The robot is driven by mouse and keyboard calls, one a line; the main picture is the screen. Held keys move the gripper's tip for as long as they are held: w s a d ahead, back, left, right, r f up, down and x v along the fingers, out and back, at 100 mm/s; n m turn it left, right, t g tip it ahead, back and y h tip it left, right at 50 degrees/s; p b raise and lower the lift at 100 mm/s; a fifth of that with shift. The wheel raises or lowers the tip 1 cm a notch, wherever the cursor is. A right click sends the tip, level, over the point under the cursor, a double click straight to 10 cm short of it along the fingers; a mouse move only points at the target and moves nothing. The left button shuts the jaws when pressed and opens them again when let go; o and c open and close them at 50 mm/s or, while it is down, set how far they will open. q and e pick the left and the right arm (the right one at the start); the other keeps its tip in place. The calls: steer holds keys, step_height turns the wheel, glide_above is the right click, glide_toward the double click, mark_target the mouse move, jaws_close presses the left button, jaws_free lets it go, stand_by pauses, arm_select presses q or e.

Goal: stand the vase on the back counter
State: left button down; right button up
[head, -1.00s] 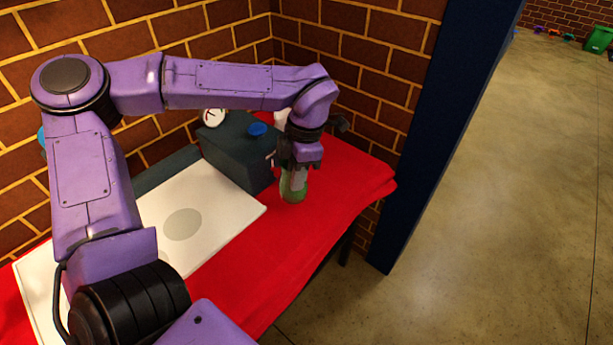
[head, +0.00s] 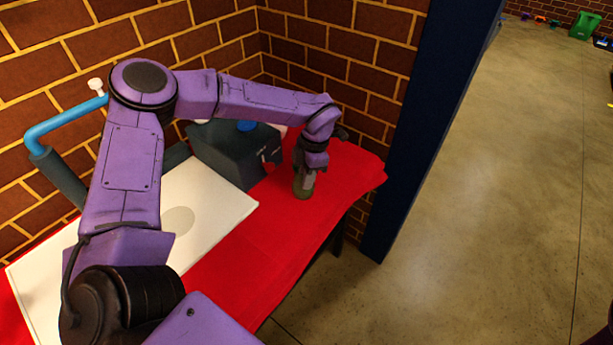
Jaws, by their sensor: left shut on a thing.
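My left gripper (head: 304,178) points down over the right part of the red-covered counter (head: 268,248). It is shut on the small olive-green vase (head: 301,192), which looks upright. The fingers hide the upper part of the vase. I cannot tell whether its base touches the red cloth or is just above it. My right gripper is not in view.
A white board (head: 222,205) with a grey disc (head: 178,221) lies at left. A blue pipe (head: 66,122) is by the brick wall. Red cloth in front is clear.

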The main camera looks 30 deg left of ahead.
arm_select(q)
steer(key=c, duration=1.1)
jaws_free()
steer(key=r, duration=0.4)
steer(key=w+r, duration=0.1)
steer(key=r, duration=0.3)
steer(key=w+d+r, duration=0.1)
steer(key=r, duration=0.3)
